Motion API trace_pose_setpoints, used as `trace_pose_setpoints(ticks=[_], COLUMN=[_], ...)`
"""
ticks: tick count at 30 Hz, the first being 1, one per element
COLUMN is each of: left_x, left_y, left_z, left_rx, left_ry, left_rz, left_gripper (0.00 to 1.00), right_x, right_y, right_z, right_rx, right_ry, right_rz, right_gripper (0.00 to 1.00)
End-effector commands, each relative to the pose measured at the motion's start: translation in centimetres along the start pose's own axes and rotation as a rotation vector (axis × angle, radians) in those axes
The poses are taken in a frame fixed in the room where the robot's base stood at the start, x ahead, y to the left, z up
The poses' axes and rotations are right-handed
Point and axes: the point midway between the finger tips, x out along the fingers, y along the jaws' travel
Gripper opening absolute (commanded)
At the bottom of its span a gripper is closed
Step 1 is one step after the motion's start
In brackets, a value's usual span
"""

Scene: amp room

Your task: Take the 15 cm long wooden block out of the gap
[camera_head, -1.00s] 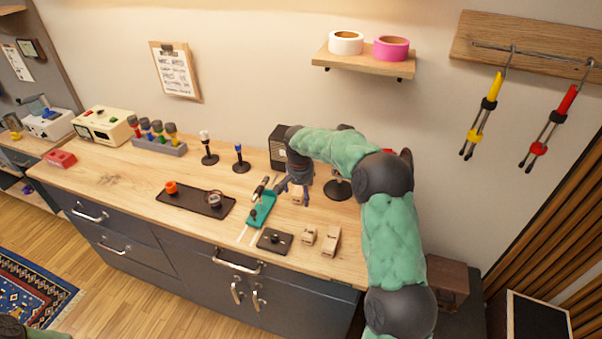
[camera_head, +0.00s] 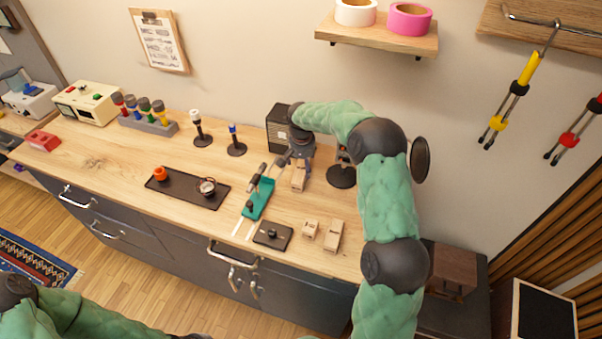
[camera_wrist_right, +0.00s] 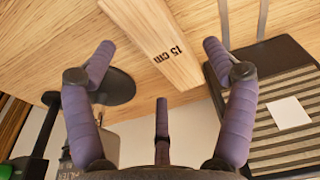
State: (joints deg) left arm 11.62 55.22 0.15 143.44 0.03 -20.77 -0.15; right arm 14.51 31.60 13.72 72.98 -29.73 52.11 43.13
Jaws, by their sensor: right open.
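The wooden block marked "15 cm" (camera_wrist_right: 158,38) lies between the spread fingers of my right gripper (camera_wrist_right: 158,50) in the right wrist view, with bare space on both sides of it. In the head view my right gripper (camera_head: 297,160) is above the far end of the pale block (camera_head: 299,180) on the workbench. The gripper is open and holds nothing. A gap around the block cannot be made out. At lower left a part of my left arm shows, but its gripper fingers do not.
A teal stand (camera_head: 258,199) with a tool stands left of the block. Two smaller wooden blocks (camera_head: 310,229) (camera_head: 333,236) and a dark plate (camera_head: 272,236) are nearer the front edge. A dark speaker-like box (camera_head: 279,128) and a round black stand (camera_head: 341,176) are close by.

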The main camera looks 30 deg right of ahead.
Motion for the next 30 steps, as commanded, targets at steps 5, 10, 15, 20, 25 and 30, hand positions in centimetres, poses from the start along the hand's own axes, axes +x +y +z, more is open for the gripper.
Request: trace_pose_setpoints(ticks=[5, 10, 15, 20, 25, 30], left_x=[0.4, 0.8, 0.8, 0.8, 0.8, 0.8], left_y=[-0.1, -0.3, -0.3, -0.3, -0.3, -0.3], left_z=[0.0, -0.1, -0.1, -0.1, -0.1, -0.1], left_rx=[0.000, 0.000, 0.000, 0.000, 0.000, 0.000], left_ry=[0.000, 0.000, 0.000, 0.000, 0.000, 0.000], left_rz=[0.000, 0.000, 0.000, 0.000, 0.000, 0.000], left_gripper=[0.00, 0.00, 0.00, 0.00, 0.00, 0.00], right_x=[1.9, 4.2, 5.0, 4.9, 4.9, 4.9], right_y=[0.1, 0.1, 0.1, 0.1, 0.1, 0.0], right_z=[0.0, 0.0, -0.1, -0.1, 0.0, -0.1], right_rx=[0.000, -0.001, 0.000, -0.001, -0.001, -0.001], right_ry=[-0.002, -0.001, 0.001, 0.000, 0.000, 0.000], right_rz=[0.002, 0.001, 0.000, 0.000, 0.000, -0.001], right_gripper=[0.84, 0.84, 0.84, 0.79, 0.31, 0.11])
